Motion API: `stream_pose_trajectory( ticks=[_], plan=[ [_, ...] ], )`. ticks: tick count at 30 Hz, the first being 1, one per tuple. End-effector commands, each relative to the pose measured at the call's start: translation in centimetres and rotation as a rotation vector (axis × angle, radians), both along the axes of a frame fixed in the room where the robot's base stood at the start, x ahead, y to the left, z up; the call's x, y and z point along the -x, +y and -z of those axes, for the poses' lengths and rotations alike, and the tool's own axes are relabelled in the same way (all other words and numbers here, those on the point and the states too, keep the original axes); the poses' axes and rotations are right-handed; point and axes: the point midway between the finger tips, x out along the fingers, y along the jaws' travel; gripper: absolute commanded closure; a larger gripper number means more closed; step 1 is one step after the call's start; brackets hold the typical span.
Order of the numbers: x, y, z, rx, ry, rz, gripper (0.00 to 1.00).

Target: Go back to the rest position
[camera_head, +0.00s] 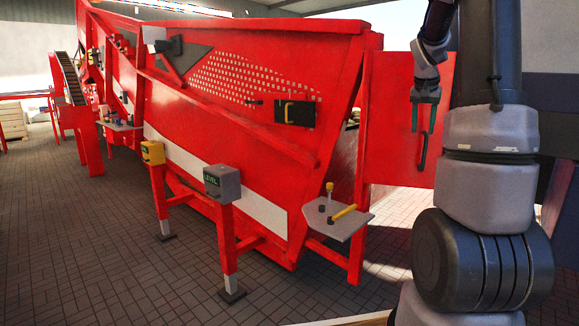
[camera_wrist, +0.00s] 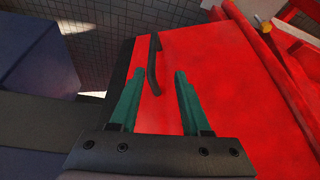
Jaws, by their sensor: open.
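My gripper (camera_head: 425,97) hangs at the upper right in the head view, in front of a red panel (camera_head: 389,130) of the large machine. Its two green fingers (camera_wrist: 157,95) show in the wrist view, spread apart with nothing between them. A dark curved handle (camera_wrist: 154,65) on the red panel lies just beyond the fingertips in the wrist view, and it shows in the head view (camera_head: 424,152) below the gripper. I cannot tell whether the fingers touch it; they look apart from it.
The large red machine (camera_head: 240,130) fills the middle. A small shelf with a yellow lever (camera_head: 337,216) juts out at its front right. A grey box (camera_head: 222,182) and a yellow box (camera_head: 153,152) stand on red posts. The tiled floor (camera_head: 80,240) at left is clear.

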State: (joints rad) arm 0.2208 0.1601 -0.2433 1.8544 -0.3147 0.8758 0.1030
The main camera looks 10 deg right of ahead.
Motion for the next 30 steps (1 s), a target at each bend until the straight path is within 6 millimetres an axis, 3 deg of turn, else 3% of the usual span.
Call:
stream_pose_trajectory(
  ticks=[5, 8, 12, 18, 24, 30],
  plan=[
    [2.5, 5.4, -2.8, -0.049, -0.060, -0.059, 0.53],
    [5.3, 10.3, -4.6, -0.094, -0.109, -0.117, 0.53],
    [10.1, 16.8, -6.4, -0.150, -0.171, -0.208, 0.53],
    [17.7, 24.3, -6.7, -0.208, -0.242, -0.335, 0.53],
    [23.0, 28.3, -5.6, -0.239, -0.284, -0.418, 0.53],
    [24.6, 29.4, -4.9, -0.247, -0.296, -0.444, 0.53]
  ],
)
